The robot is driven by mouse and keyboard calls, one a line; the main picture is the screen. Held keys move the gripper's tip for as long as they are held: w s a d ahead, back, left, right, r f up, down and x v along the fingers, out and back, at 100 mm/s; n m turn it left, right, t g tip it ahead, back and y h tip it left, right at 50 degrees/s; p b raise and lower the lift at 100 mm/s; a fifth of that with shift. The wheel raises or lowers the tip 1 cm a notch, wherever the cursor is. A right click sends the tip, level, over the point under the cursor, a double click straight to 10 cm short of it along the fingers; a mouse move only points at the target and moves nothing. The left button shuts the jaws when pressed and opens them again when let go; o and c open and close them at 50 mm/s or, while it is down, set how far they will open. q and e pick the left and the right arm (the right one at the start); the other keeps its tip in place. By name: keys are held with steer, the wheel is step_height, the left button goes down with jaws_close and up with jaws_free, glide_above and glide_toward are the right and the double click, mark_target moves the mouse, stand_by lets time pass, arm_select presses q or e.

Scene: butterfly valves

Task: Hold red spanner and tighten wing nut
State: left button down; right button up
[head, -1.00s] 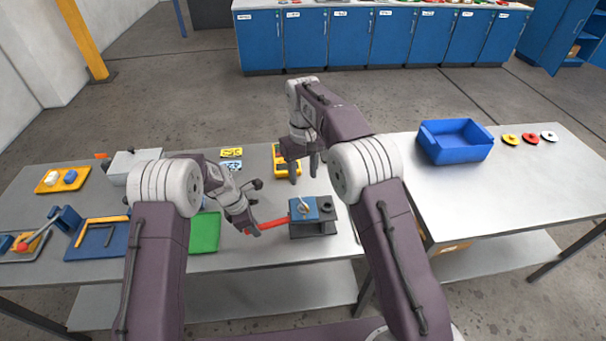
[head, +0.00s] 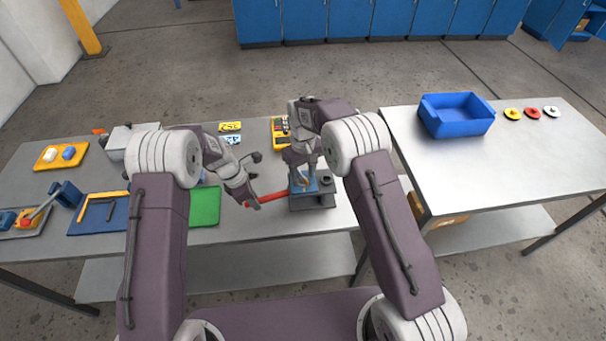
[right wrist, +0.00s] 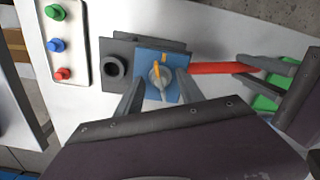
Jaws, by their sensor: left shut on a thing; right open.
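The red spanner (head: 268,199) lies level, running from my left gripper to the blue block. My left gripper (head: 252,198) is shut on its left end; the grip also shows in the right wrist view (right wrist: 256,66). The wing nut (right wrist: 160,75) sits on top of the blue block (right wrist: 178,58), with a small yellow-orange mark beside it. My right gripper (right wrist: 158,92) is open above the block, its fingers on either side of the wing nut and not closed on it. In the head view my right gripper (head: 305,178) hides most of the wing nut.
The block is mounted on a dark grey fixture (head: 325,201) near the table's front edge. A green mat (head: 205,207) lies left of it, and a yellow button box (head: 280,128) stands behind. A blue bin (head: 457,115) sits on the right table.

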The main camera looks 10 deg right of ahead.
mark_target(303, 176)
steer(key=shift+c, duration=0.4)
jaws_close()
steer(key=m, duration=0.4)
steer(key=shift+m, duration=0.4)
steer(key=shift+o, duration=0.4)
jaws_free()
arm_select(q)
steer(key=c, duration=1.3)
jaws_free()
arm_select(e)
step_height(303, 176, up, 12)
